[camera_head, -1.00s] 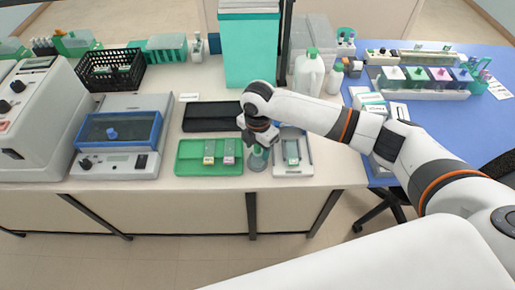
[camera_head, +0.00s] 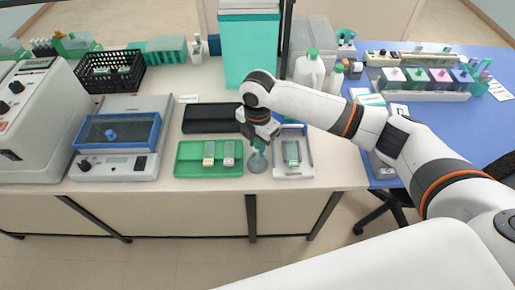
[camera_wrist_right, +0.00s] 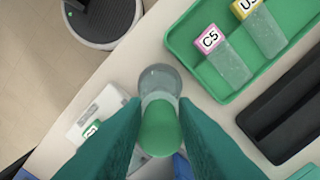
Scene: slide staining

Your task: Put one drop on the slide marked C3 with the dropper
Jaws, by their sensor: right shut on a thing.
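My right gripper (camera_head: 259,136) is shut on the green bulb of the dropper (camera_wrist_right: 160,128), whose bulb shows between the two green fingers in the right wrist view. Below it is a clear round container (camera_head: 257,162), also in the right wrist view (camera_wrist_right: 160,80). I cannot tell whether the dropper tip is inside it. A slide with a green label (camera_head: 292,152) lies on a white tray (camera_head: 293,174) just right of the gripper. Its label is partly seen in the right wrist view (camera_wrist_right: 92,130), but I cannot read it. My left gripper is not in view.
A green tray (camera_head: 190,171) left of the container holds a pink-labelled slide marked C5 (camera_wrist_right: 228,60) and a yellow-labelled slide (camera_wrist_right: 262,30). A dark tray (camera_head: 212,117) lies behind. A white bottle (camera_head: 308,70) stands behind the arm. The front table edge is close.

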